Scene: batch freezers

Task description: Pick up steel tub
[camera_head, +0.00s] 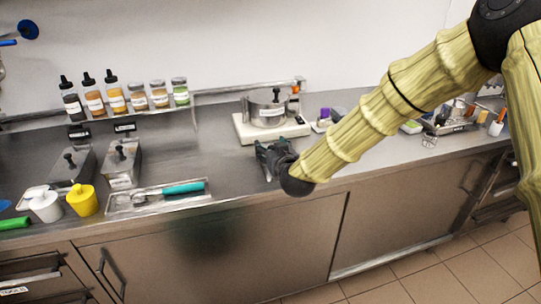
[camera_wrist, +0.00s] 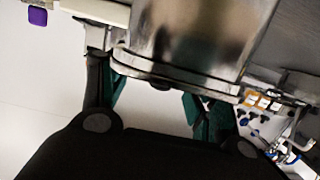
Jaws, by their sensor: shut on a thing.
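The steel tub (camera_head: 266,108) stands upright on the pale scale against the back of the counter, with a white label on its front and dark parts at its top. My gripper (camera_head: 266,152) is in front of the scale, its dark fingers toward the tub. In the wrist view the tub (camera_wrist: 195,35) fills the upper middle, with its thick rim across the fingers. My gripper's green fingers (camera_wrist: 152,108) are spread apart at this rim and shut on the tub; the exact contact is partly hidden.
The scale (camera_head: 243,131) is under the tub. A tray (camera_head: 150,207) with a teal-handled tool and two lidded steel containers (camera_head: 122,168) stand to the left. Sauce bottles (camera_head: 118,98) line the back ledge.

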